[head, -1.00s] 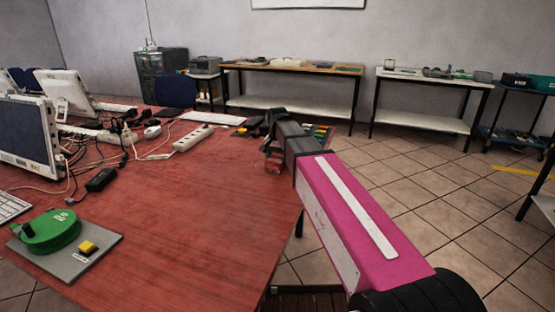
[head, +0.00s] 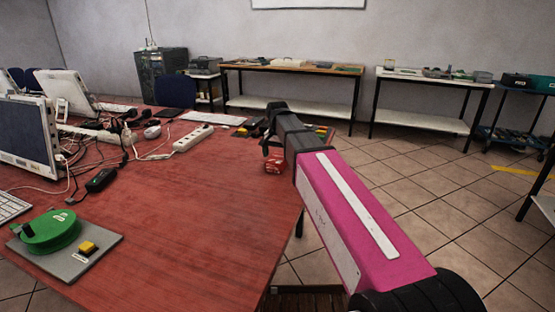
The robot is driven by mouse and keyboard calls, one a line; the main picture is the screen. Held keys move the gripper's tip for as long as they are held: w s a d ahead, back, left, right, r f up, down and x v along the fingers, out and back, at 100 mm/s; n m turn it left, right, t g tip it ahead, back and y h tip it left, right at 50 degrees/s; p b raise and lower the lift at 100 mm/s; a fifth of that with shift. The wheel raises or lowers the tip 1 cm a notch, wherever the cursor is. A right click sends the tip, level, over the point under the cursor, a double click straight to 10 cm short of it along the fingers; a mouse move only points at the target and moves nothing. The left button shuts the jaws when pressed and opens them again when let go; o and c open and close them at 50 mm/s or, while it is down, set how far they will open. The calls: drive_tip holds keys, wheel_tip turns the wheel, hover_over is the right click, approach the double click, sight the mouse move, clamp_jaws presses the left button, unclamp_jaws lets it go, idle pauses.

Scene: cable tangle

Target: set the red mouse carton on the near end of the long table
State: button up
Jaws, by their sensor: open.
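The red mouse carton (head: 275,164) sits on the red-topped long table (head: 190,225), close to its right edge. It is small, and its top is partly hidden by my gripper. My gripper (head: 266,146) is at the end of my pink arm, just above and slightly left of the carton. It is open, with its fingers pointing down and apparently clear of the carton, though any small gap is hard to judge.
A white power strip (head: 193,138) and tangled cables lie to the left, with monitors (head: 68,93) beyond. A green reel (head: 50,230) on a grey board stands at the front left. The table's middle is bare. Tiled floor lies right of it.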

sight(277, 157)
wheel_tip(277, 157, up, 10)
idle(0.5)
drive_tip(key=shift+f, duration=0.1)
